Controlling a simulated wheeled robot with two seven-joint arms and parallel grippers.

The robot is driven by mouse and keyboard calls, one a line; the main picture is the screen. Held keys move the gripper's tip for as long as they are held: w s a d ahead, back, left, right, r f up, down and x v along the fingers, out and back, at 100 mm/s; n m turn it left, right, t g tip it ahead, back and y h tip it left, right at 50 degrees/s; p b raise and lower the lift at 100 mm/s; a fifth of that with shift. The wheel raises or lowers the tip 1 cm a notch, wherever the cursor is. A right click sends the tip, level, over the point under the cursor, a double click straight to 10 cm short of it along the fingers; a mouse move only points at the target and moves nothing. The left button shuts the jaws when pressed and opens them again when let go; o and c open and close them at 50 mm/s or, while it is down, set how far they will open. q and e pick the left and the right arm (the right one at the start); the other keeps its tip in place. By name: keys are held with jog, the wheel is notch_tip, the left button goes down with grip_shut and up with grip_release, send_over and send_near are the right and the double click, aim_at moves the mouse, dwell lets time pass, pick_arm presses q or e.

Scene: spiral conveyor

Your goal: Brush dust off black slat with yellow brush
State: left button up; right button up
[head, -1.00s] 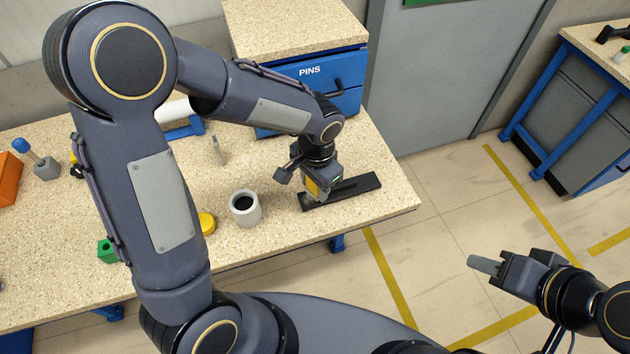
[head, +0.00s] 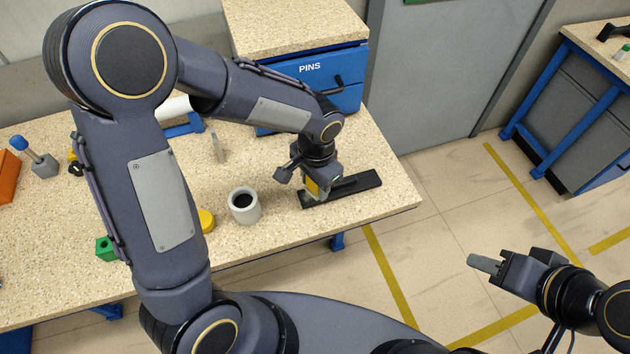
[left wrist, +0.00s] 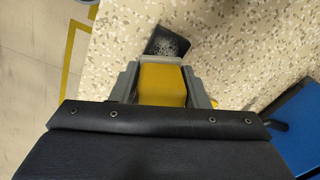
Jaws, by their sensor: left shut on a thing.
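The black slat (head: 357,184) lies flat near the right end of the speckled worktop. In the left wrist view its end (left wrist: 170,43) shows pale grey specks of dust. My left gripper (head: 313,186) points down over the slat's left part and is shut on the yellow brush (left wrist: 162,84). The grey fingers hold the brush's yellow block from both sides. The brush's lower end is at the slat, but I cannot tell whether it touches. My right gripper (head: 484,264) is over the floor at right, away from the table. Its fingers are seen edge-on.
A grey cup with a dark inside (head: 245,206) stands left of the slat, with a yellow round object (head: 206,220) beside it. A blue PINS drawer cabinet (head: 320,73) stands behind. A green block (head: 106,249) is further left. The worktop's right edge is close to the slat.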

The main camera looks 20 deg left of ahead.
pick_arm(q)
jog(key=shift+f+b, duration=0.55)
jog(key=shift+f, duration=0.1)
dwell(0.4)
jog(key=shift+r, duration=0.2)
jog(key=shift+s+a+f, duration=0.25)
jog(key=shift+s+a, duration=0.3)
jog(key=shift+a, duration=0.15)
jog(key=shift+r, duration=0.15)
jog(key=shift+w, duration=0.1)
jog(key=shift+w+d, duration=0.35)
jog(key=shift+d, duration=0.3)
jog(key=shift+r+p, duration=2.35)
jog(key=shift+r, duration=0.6)
